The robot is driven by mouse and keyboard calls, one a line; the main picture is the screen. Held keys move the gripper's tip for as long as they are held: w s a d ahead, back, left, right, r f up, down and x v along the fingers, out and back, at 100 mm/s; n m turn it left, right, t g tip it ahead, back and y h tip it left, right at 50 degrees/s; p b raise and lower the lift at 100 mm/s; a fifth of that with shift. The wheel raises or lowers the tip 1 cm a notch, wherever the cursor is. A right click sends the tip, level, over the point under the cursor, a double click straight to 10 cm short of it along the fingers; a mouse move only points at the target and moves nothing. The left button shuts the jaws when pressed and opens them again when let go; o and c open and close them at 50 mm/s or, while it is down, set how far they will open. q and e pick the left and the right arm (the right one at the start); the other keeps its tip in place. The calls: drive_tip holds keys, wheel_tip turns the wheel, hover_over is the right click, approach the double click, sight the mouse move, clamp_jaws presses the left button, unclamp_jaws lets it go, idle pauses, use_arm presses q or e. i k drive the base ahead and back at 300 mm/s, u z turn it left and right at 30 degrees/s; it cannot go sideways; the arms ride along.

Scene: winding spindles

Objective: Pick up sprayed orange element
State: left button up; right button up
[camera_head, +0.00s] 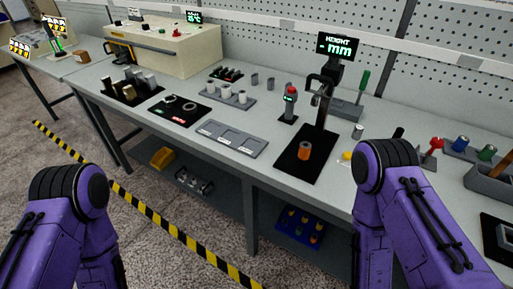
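The orange element (304,152) is a small cylinder with a darker top. It stands upright on the black base plate (293,168) of the height gauge, below the gauge's arm. My two purple arms show at the lower left and lower right of the head view. Both grippers are outside the picture. Nothing touches the orange element.
The height display (338,46) stands behind the plate. A grey tray (231,138) lies to its left, and a red-topped device (289,103) stands nearby. Left are dark cylinders on a black mat (133,99) and a beige machine (165,47). Coloured spools (461,143) stand right.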

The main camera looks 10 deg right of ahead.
sight(306, 146)
drive_tip(key=u, duration=1.1)
drive_tip(key=i, duration=0.75)
drive_tip(key=z, duration=0.7)
